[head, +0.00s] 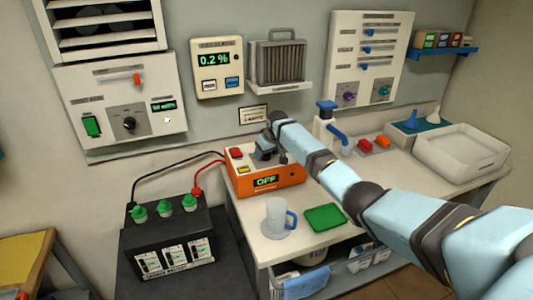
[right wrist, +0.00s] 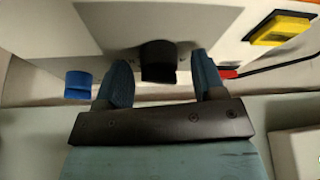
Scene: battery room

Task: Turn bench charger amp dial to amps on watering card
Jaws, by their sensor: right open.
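The orange bench charger (head: 285,190) sits on the bench, and its green display reads OFF. My right gripper (head: 268,152) is over the top of the charger and hides part of it. In the right wrist view a black dial (right wrist: 159,62) stands between the open fingers of my right gripper (right wrist: 163,78), with a gap seen on either side. A blue knob (right wrist: 79,84) is left of the fingers. The small card (head: 253,115) on the wall behind the charger is too small to read surely. My left gripper is out of view.
A black battery (head: 165,243) with green caps is at left, with black and red cables to the charger. A blue-handled tap (head: 328,128) stands behind my right arm.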

